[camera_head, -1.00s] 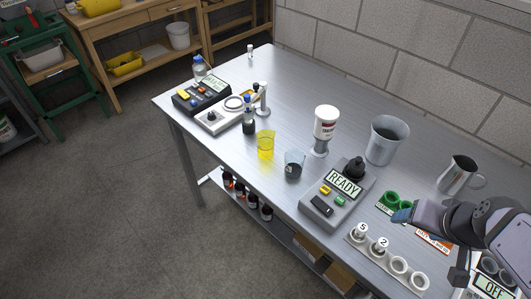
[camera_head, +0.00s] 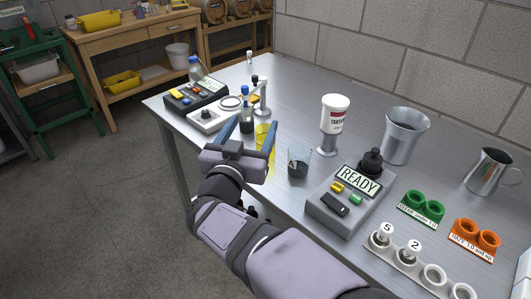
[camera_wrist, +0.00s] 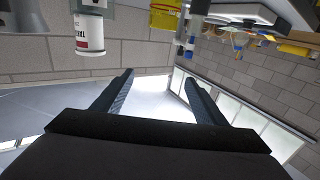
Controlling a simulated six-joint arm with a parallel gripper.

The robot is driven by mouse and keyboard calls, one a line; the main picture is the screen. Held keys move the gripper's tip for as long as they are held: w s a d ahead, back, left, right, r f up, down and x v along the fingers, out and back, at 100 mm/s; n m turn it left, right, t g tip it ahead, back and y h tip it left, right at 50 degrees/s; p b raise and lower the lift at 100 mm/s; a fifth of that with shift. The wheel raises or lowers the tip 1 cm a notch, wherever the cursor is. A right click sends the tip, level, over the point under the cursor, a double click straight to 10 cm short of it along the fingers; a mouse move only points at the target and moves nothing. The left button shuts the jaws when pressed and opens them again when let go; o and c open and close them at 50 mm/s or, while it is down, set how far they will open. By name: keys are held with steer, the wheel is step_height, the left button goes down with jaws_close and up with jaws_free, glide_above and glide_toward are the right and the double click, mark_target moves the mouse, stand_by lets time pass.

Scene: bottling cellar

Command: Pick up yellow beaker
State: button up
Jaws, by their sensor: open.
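The yellow beaker (camera_head: 264,131) stands upright near the front edge of the steel table, left of the clear beaker with dark liquid (camera_head: 299,163). My gripper (camera_head: 251,124) is open and empty. In the head view its fingers overlap the yellow beaker and partly hide it. In the wrist view the yellow beaker (camera_wrist: 165,16) shows at the top edge, cut off, beyond the fingertips (camera_wrist: 158,77) and not between them.
A white jar (camera_head: 334,113) on a stand, a metal vessel (camera_head: 403,135), the READY instrument (camera_head: 343,205) and a jug (camera_head: 489,171) stand to the right. The back middle of the table is clear.

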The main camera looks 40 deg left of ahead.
steer(key=f, duration=1)
steer(key=shift+w+d+f, duration=0.15)
steer(key=shift+w+f, duration=0.1)
steer(key=shift+f, duration=0.15)
steer(key=shift+p+x, duration=0.4)
steer(key=shift+x, duration=3.25)
steer(key=c, duration=1.1)
